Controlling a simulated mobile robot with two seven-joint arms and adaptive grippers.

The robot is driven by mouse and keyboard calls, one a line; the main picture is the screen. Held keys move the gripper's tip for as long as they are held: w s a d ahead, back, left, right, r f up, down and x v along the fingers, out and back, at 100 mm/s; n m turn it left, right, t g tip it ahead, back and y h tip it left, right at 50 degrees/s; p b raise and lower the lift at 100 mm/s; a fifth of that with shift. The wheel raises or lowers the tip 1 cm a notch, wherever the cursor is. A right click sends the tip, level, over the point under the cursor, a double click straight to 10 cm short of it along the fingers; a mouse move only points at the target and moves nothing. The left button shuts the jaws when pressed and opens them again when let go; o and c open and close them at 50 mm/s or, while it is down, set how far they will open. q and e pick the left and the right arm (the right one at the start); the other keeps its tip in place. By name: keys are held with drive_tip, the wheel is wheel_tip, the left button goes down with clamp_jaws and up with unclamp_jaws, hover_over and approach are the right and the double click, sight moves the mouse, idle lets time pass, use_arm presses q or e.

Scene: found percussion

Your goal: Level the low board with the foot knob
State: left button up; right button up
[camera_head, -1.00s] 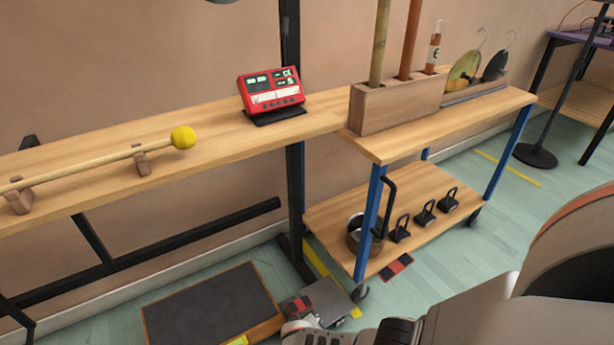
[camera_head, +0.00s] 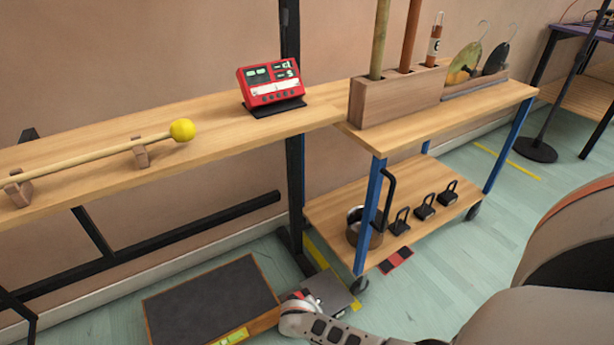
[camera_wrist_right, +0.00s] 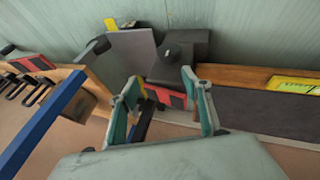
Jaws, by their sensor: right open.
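The low board (camera_head: 210,305) lies on the floor at the bottom of the head view, with a dark top and a wooden edge. It also shows at the right of the right wrist view (camera_wrist_right: 270,112). A yellow level (camera_head: 235,336) sits on its front edge, also seen in the wrist view (camera_wrist_right: 297,85). A dark block with a round black knob (camera_wrist_right: 171,50) stands at the board's end. My right gripper (camera_wrist_right: 162,78) is open, its teal fingers apart, with the knob beyond them. In the head view my wrist hides its fingers. My left gripper is not in view.
A grey plate (camera_head: 328,290) lies beside the board's end. The blue-legged cart (camera_head: 325,215) stands close behind, with a pot (camera_head: 356,228) and several black weights on its lower shelf. A red device (camera_head: 271,82) and a yellow-headed mallet (camera_head: 182,130) are on the long table.

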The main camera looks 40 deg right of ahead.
drive_tip(key=shift+r, duration=1.75)
